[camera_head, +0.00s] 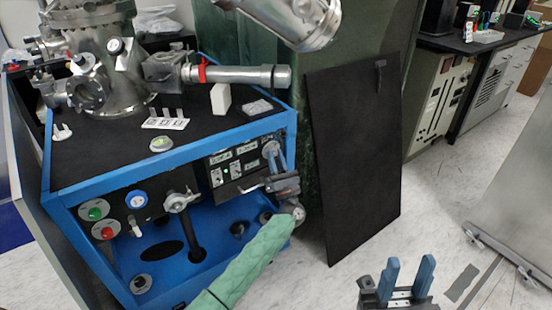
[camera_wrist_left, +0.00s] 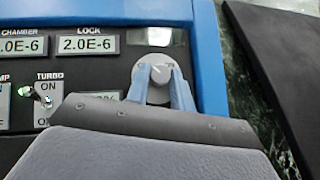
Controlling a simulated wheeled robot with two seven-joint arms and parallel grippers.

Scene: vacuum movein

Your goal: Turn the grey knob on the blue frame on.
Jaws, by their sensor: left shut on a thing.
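The grey knob (camera_wrist_left: 153,68) is a round dial on the black panel of the blue frame (camera_head: 62,190). In the head view the knob (camera_head: 269,148) is at the panel's right end, partly hidden by my fingers. My left gripper (camera_head: 277,160) reaches it from the front. In the left wrist view the blue fingers of my left gripper (camera_wrist_left: 158,86) are on either side of the knob, shut on it. My right gripper (camera_head: 408,278) is at the bottom right, its two blue fingers apart and empty, away from the frame.
Left of the knob are readouts (camera_wrist_left: 88,43) and a TURBO switch (camera_wrist_left: 47,98). Green (camera_head: 95,213) and red (camera_head: 106,233) buttons and a metal valve handle (camera_head: 181,199) are further left. A black board (camera_head: 355,160) leans beside the frame. The floor at right is mostly clear.

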